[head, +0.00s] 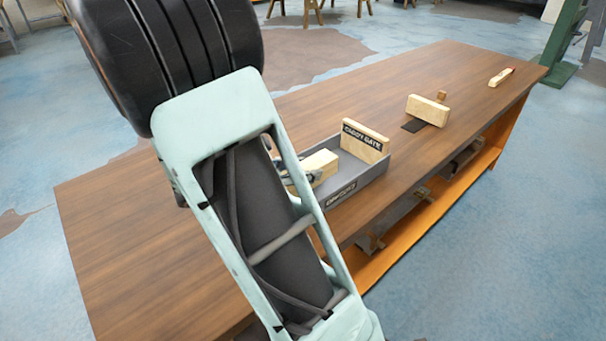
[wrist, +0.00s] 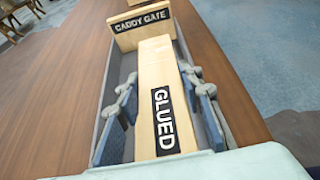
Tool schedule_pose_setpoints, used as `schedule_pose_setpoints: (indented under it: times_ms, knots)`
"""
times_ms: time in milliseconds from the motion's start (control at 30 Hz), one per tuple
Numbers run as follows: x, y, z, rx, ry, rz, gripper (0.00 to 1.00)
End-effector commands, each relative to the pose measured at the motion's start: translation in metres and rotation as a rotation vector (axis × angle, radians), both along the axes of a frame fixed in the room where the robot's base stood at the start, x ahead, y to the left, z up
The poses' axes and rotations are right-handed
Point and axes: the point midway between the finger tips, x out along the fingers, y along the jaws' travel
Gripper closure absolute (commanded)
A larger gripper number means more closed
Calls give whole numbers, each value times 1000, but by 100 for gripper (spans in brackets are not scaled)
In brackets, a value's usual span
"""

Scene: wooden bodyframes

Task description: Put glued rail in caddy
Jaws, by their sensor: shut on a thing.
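The glued rail (wrist: 160,80) is a pale wooden bar with a black "GLUED" label, and its near end lies toward me in the wrist view. It also shows in the head view (head: 321,166), partly hidden by my arm. My gripper (wrist: 165,98) is shut on the rail, with a blue finger on each side. The caddy (head: 357,188) is a grey tray on the bench. The rail lies lengthwise between the caddy's side walls, its far end near the upright "CADDY GATE" board (head: 365,141). I cannot tell whether the rail touches the caddy floor.
The caddy stands on a long wooden bench (head: 160,240). Farther along are a pale block (head: 428,110) by a black mat (head: 412,126), and another small wooden piece (head: 500,78) near the far end. The bench left of the caddy is clear. A lower orange shelf (head: 480,165) holds grey items.

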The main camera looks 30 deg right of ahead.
Motion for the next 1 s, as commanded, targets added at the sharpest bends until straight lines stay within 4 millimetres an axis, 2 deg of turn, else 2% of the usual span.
schedule_pose_setpoints:
  times_ms: [67, 333, 800, 833, 1000]
  knots:
    - [0, -1, -10, -2, 0, -2, 100]
    - [0, -1, -10, -1, -2, -1, 100]
    - [-1, -1, -24, 1, 2, 0, 100]
    - [-1, 0, -25, 2, 4, -1, 65]
    - [-2, 0, -27, 4, 8, 0, 48]
